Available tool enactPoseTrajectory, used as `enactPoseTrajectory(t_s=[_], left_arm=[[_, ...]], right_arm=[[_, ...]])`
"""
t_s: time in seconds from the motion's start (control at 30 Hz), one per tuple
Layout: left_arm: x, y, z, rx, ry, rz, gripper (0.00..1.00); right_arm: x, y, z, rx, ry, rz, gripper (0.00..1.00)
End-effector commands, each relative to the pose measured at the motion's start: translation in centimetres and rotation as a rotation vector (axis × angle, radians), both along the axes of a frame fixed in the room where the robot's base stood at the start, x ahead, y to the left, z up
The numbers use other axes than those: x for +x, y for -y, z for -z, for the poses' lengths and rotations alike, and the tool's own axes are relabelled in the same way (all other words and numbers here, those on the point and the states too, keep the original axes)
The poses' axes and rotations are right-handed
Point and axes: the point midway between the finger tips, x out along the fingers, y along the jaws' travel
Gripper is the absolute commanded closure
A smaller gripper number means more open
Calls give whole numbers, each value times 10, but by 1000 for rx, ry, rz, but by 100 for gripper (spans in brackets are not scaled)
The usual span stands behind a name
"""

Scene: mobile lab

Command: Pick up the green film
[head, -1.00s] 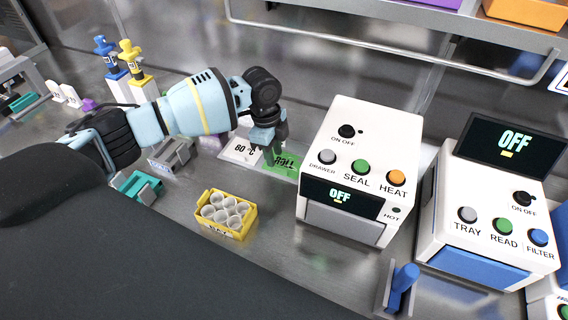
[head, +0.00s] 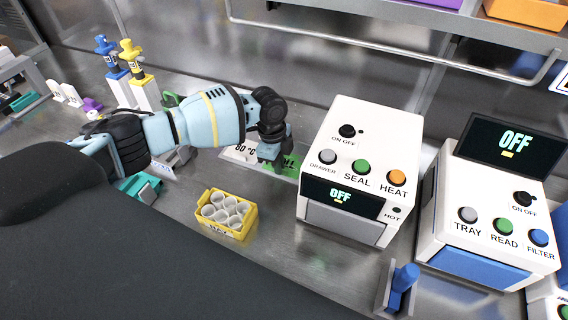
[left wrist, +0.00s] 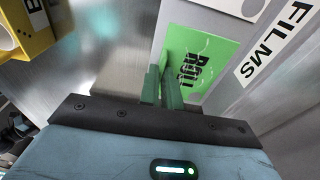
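My left gripper (head: 271,158) points down at the film's left part. In the left wrist view its two fingers (left wrist: 161,88) are close together at the film's left edge. Whether the film's edge is between them cannot be told. My right gripper is not in view.
A white sealer (head: 358,165) stands just right of the film, with a reader (head: 490,205) farther right. A white "60 °C" card (head: 236,153) lies left of the film. Bare bench lies between rack and sealer.

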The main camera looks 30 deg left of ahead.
Motion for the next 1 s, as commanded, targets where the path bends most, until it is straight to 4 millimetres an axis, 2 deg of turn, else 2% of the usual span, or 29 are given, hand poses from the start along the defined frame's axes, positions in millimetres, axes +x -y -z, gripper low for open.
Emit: enactPoseTrajectory(t_s=[0.33,0.47,0.8,1.0], left_arm=[[0,0,0,0,0,0,100],[0,0,-7,0,1,1,100],[1,0,-67,-1,4,2,100],[1,0,-93,-1,2,0,100]], right_arm=[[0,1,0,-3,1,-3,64],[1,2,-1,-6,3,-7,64],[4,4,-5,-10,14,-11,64],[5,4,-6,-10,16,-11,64]])
